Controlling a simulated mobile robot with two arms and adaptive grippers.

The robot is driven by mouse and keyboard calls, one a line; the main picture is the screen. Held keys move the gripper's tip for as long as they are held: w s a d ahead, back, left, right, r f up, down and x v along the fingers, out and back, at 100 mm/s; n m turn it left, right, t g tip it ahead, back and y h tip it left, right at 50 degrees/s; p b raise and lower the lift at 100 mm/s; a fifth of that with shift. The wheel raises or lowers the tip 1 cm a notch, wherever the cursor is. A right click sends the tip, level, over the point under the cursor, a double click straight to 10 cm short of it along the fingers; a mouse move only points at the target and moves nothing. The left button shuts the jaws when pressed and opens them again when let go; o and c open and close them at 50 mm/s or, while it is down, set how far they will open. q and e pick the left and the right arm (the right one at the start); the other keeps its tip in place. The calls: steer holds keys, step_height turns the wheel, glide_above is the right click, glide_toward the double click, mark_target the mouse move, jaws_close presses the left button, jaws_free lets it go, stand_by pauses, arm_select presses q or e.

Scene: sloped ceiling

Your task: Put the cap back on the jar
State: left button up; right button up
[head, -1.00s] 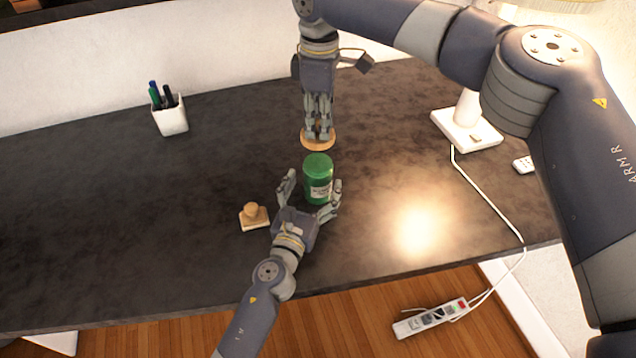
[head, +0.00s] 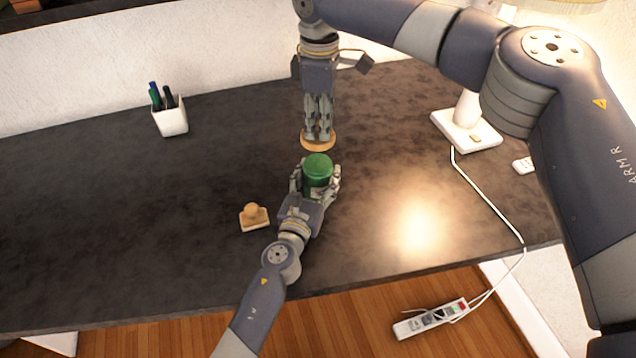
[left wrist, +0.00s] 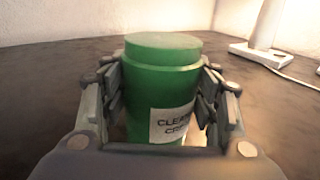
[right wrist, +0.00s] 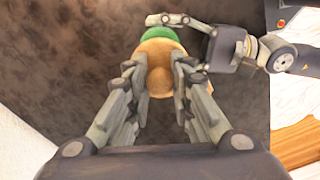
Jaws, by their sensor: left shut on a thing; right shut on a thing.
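The green jar (head: 318,174) stands upright on the dark desk. In the left wrist view the jar (left wrist: 163,85) shows a narrower round green top and a white label with partly hidden lettering. My left gripper (head: 316,186) is shut on the jar's sides, fingers on both sides (left wrist: 162,105). The cap (head: 318,144), a round tan wooden disc, is beyond the jar in the head view. My right gripper (head: 318,130) points down and is shut on the cap. In the right wrist view the cap (right wrist: 158,58) partly covers the green jar (right wrist: 160,34). The cap's height is hard to tell.
A wooden stamp-like object (head: 254,217) lies left of the jar. A white pen cup (head: 170,118) stands at the back left. A white lamp base (head: 466,130) with a cord is at the right. A power strip (head: 431,318) lies below the desk edge.

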glide_above(319, 163)
steer(key=shift+f, duration=2.45)
steer(key=shift+f, duration=0.1)
steer(key=shift+f, duration=0.8)
steer(key=shift+f, duration=0.65)
steer(key=o, duration=0.9)
steer(key=shift+o, duration=0.2)
step_height(319, 163, up, 12)
steer(key=shift+r, duration=0.1)
